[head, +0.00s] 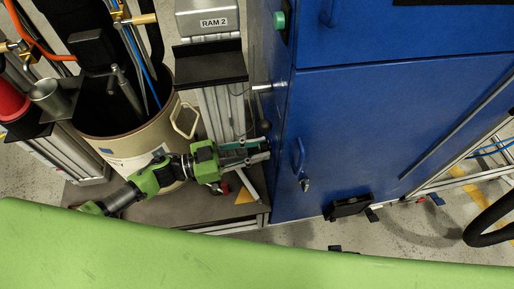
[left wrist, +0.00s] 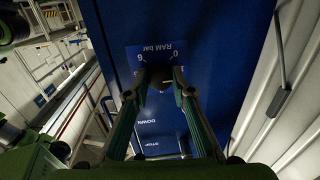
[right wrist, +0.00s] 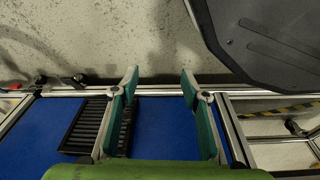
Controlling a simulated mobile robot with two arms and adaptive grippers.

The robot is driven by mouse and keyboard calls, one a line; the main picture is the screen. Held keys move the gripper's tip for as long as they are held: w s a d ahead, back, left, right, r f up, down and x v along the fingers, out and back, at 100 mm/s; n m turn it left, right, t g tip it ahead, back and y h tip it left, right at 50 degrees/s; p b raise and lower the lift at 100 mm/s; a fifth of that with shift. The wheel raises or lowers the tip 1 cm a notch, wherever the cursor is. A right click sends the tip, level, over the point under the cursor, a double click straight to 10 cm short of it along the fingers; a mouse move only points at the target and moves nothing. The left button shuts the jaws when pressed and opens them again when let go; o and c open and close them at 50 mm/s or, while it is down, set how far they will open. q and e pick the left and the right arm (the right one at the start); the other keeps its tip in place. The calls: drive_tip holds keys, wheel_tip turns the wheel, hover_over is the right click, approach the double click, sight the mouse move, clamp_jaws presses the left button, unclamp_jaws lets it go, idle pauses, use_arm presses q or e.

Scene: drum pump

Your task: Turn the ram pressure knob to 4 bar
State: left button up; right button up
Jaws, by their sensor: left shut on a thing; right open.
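The ram pressure knob (left wrist: 160,76) is a dark knob below the blue "RAM bar" label (left wrist: 162,52) in the left wrist view. The label reads upside down, with 6 at its left and 0 at its right. My left gripper (left wrist: 160,90) is shut on the knob, one finger on each side. The fingers hide much of it, and its pointer setting cannot be read. In the head view, my left gripper (head: 266,150) reaches the left side of the blue cabinet (head: 400,125). My right gripper (right wrist: 160,80) is open and empty in the right wrist view.
A beige drum (head: 130,135) stands left of the cabinet, close to my left arm. The "RAM 2" unit (head: 210,20) stands behind my gripper. DOWN and STOP labels (left wrist: 146,122) show under the knob. A black bracket (head: 350,206) sits at the cabinet's front foot.

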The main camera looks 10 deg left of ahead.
use_arm(q)
drive_tip(key=shift+m+b, duration=0.45)
drive_tip(key=shift+m, duration=2.15)
use_arm(e)
drive_tip(key=shift+w+a+r, duration=0.1)
drive_tip(key=shift+w+r, duration=0.35)
drive_tip(key=shift+r, duration=0.35)
drive_tip(key=shift+w+r, duration=0.45)
drive_tip(key=shift+r, duration=0.35)
use_arm(q)
drive_tip(key=o, duration=1.1)
drive_tip(key=shift+o, duration=0.2)
drive_tip(key=shift+a, duration=0.1)
use_arm(e)
drive_tip(key=shift+s, duration=0.1)
use_arm(q)
drive_tip(key=v, duration=0.7)
drive_tip(key=shift+a, duration=0.2)
drive_tip(key=shift+f, duration=0.1)
drive_tip(key=shift+c, duration=0.2)
